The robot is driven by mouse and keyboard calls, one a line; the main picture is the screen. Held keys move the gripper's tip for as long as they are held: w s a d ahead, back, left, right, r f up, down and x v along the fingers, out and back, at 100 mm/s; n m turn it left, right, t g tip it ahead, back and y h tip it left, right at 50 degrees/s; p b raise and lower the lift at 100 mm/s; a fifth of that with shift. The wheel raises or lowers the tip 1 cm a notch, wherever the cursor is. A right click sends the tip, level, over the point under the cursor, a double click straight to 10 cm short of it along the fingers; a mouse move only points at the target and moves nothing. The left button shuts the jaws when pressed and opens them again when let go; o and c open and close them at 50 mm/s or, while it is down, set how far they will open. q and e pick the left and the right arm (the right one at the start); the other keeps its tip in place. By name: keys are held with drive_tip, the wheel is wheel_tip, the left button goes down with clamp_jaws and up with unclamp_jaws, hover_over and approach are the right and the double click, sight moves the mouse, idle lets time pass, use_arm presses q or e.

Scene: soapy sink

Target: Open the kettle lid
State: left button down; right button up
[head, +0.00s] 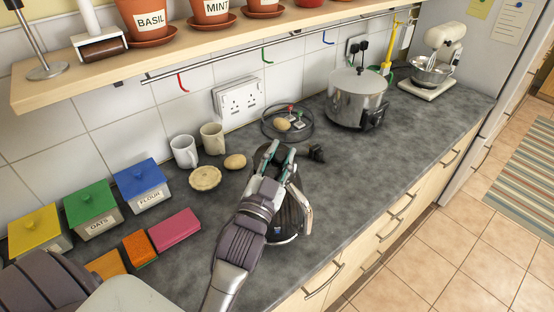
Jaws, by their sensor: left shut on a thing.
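The dark kettle (291,218) stands on the grey worktop in the middle of the view, largely hidden behind my left gripper and forearm. A small blue mark shows low on its near side, and a dark part sticks out at the far right. My left gripper (274,160) is over the top of the kettle, its fingers shut on a dark part of it. I cannot tell whether that part is the lid or the handle, and the lid's position is hidden. My right gripper is not in view.
A pie (205,178), a potato (235,162) and two mugs (184,152) stand left of the kettle. A wire basket (287,123) and a steel pot (356,97) are behind it. Canisters (90,208) and sponges (175,231) lie farther left.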

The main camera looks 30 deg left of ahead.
use_arm(q)
drive_tip(key=shift+s+d+r+m+t+h+b, duration=0.2)
drive_tip(key=shift+d+m+t+h+b, duration=0.25)
drive_tip(key=shift+m, duration=0.55)
drive_tip(key=c, duration=0.9)
unclamp_jaws()
drive_tip(key=shift+w, duration=0.1)
drive_tip(key=shift+o, duration=0.2)
drive_tip(key=shift+s+f, duration=0.25)
drive_tip(key=shift+s, duration=0.25)
drive_tip(key=v, duration=0.6)
drive_tip(key=shift+s, duration=0.2)
